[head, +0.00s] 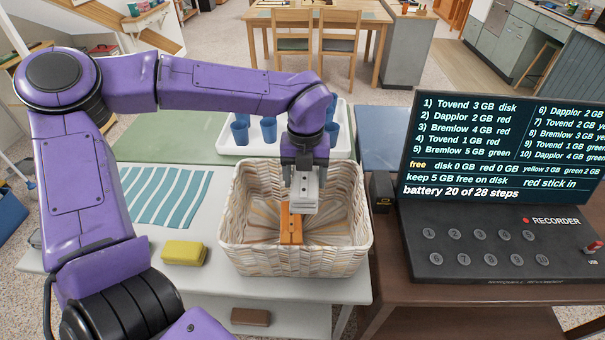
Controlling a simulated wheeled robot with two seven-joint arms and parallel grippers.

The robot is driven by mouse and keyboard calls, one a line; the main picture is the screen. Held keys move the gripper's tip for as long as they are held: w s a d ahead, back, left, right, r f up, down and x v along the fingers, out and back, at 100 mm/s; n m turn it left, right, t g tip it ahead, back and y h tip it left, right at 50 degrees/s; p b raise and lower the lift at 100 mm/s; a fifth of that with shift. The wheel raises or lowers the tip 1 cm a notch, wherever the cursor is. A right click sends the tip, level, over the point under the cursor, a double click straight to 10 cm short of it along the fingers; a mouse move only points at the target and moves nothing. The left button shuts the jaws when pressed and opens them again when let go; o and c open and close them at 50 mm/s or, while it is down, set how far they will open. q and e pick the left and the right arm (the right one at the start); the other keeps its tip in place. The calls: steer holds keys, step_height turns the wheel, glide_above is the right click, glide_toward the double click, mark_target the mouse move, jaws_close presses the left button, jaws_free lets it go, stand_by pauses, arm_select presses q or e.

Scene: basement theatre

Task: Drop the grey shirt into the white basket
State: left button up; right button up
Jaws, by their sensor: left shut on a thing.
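The white basket (240,255) is a woven, open-topped basket on the white table. My left gripper (305,178) points down over its opening, its dark fingers on either side of a pale grey, block-like bundle, which I take to be the grey shirt (304,192). The bundle hangs at about the level of the basket's rim, inside its outline; whether it touches anything below is unclear. An orange-brown piece (291,228) shows in the basket just below the bundle. My right gripper is out of view.
A yellow sponge-like block (184,253) and a blue striped cloth (165,198) lie left of the basket. A white tray (228,147) with several blue cups (239,133) stands behind it. A recorder console (490,245) with a screen stands to the right.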

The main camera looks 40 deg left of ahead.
mark_target(303, 174)
arm_select(q)
steer(key=shift+w, duration=0.35)
steer(key=o, duration=0.7)
steer(key=shift+s, duration=0.15)
steer(key=o, duration=0.5)
steer(key=shift+s+r, duration=0.2)
steer(key=shift+s, duration=0.2)
steer(key=shift+c, duration=0.2)
steer(key=shift+s+r, duration=0.1)
steer(key=shift+s, duration=0.1)
steer(key=shift+w, duration=0.4)
steer(key=r, duration=0.3)
steer(key=r+b, duration=0.1)
steer(key=r, duration=0.6)
steer(key=shift+s+r+b, duration=0.25)
steer(key=shift+s+b, duration=0.05)
